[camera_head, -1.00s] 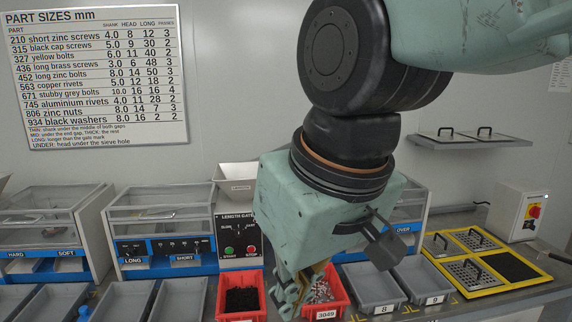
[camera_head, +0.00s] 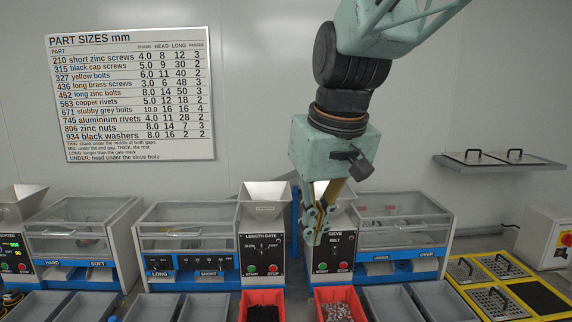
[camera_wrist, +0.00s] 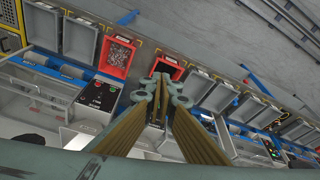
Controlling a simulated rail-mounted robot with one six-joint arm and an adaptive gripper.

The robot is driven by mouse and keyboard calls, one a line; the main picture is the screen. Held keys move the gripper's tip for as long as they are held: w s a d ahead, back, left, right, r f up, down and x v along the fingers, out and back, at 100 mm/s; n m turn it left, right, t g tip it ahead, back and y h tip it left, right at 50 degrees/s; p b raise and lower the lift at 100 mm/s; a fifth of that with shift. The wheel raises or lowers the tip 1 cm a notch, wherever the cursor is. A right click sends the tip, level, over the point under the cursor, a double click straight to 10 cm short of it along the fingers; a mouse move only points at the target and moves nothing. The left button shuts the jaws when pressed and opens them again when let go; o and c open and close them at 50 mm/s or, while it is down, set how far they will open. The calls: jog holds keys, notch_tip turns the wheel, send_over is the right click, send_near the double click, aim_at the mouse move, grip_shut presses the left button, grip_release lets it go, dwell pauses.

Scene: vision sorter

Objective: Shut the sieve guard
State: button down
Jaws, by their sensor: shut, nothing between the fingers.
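The sieve machine is at right of centre in the head view, with a black panel (camera_head: 334,254) marked SIEVE and BELT. Its clear guard (camera_head: 405,228) is the see-through cover right of the panel, above the UNDER and OVER chutes. I cannot tell from this angle whether it is fully shut. My gripper (camera_head: 314,236) is shut and empty, pointing down just left of the sieve panel and apart from the guard. In the wrist view the closed fingers (camera_wrist: 162,82) show, with the sieve panel (camera_wrist: 97,97) left of them.
The length gate panel (camera_head: 263,254) is left of my gripper. A red bin of black parts (camera_head: 247,296) and a red bin of metal parts (camera_head: 320,294) stand in front. Grey bins (camera_head: 440,289) and a yellow tray (camera_head: 475,284) are further right. A wall shelf (camera_head: 500,163) hangs above.

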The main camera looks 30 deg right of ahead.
jog(key=w+d+r+m+p, duration=0.15)
jog(key=w+d+p, duration=0.4)
jog(key=d, duration=0.75)
jog(key=w+d+r+p, duration=0.2)
jog(key=w+d, duration=0.6)
jog(key=d, duration=0.5)
jog(key=s+d+m+p, duration=0.1)
jog(key=s+d+p, duration=0.1)
jog(key=d, duration=1.4)
jog(key=s+d+f+m+p, duration=0.1)
jog(key=d+p, duration=0.4)
jog(key=d, duration=1.1)
jog(key=shift+s+d+h, duration=0.35)
jog(key=shift+h, duration=0.05)
jog(key=shift+f, duration=0.1)
jog(key=shift+f, duration=0.1)
jog(key=x, duration=1.4)
jog(key=shift+s+p, duration=0.2)
jog(key=shift+p, duration=0.2)
